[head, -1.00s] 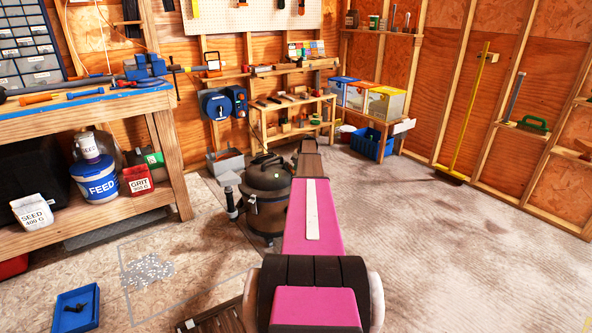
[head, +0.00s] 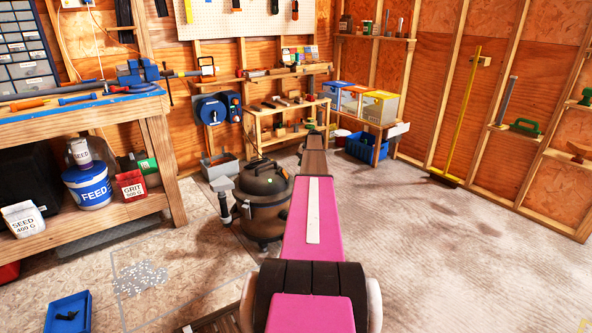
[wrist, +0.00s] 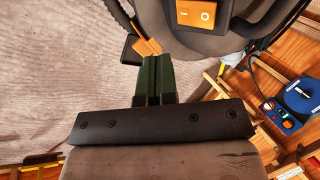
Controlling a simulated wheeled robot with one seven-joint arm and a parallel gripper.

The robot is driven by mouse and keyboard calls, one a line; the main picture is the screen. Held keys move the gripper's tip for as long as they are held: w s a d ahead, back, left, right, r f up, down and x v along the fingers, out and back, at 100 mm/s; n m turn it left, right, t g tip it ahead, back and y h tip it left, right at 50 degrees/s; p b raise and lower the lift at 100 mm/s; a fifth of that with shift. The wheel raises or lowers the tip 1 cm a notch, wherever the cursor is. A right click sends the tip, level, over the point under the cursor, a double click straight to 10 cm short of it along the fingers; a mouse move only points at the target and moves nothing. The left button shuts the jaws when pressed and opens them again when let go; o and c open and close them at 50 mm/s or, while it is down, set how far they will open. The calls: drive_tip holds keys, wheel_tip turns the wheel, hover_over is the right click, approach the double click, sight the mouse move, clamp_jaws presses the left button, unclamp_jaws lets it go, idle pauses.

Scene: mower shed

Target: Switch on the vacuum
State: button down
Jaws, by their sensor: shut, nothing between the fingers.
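The vacuum (head: 262,205) is a dark brown and black canister standing on the floor left of my arm. My arm covers part of its right side. A small green spot shows on its upper body. In the wrist view the vacuum's dark top (wrist: 225,42) fills the upper right, with an orange rocker switch (wrist: 197,13) marked with a line and an O, cut by the top edge. The head view does not show the gripper clearly.
A workbench (head: 160,170) stands at left, with a feed bucket (head: 88,187) on its lower shelf. A blue tray (head: 68,315) and scattered pale bits (head: 140,277) lie on the floor. A low wooden shelf stands behind the vacuum. The floor at right is clear.

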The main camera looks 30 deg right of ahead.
drive_tip(key=shift+s+d+f+v, duration=0.1)
drive_tip(key=shift+s+v, duration=0.05)
drive_tip(key=shift+v, duration=0.65)
drive_tip(key=shift+s+d+f+v, duration=0.1)
drive_tip(key=shift+d+v, duration=0.05)
drive_tip(key=shift+v, duration=0.65)
drive_tip(key=shift+s+d+f+v, duration=0.1)
drive_tip(key=shift+s+v, duration=0.05)
drive_tip(key=shift+v, duration=0.65)
drive_tip(key=s+a+f+n+g, duration=0.1)
drive_tip(key=s+a, duration=0.3)
drive_tip(key=a, duration=0.7)
drive_tip(key=s+a+f+n+h, duration=0.15)
drive_tip(key=s+a, duration=0.25)
drive_tip(key=a, duration=0.8)
drive_tip(key=s+a+f+n+g, duration=0.1)
drive_tip(key=s+a, duration=0.2)
drive_tip(key=a, duration=0.8)
drive_tip(key=s+a+n+g+h, duration=0.1)
drive_tip(key=s+a+n, duration=0.4)
drive_tip(key=s+a, duration=2)
drive_tip(key=shift+s+a+h, duration=0.25)
drive_tip(key=shift+a+h, duration=0.05)
drive_tip(key=shift+h, duration=0.25)
drive_tip(key=shift+f, duration=0.15)
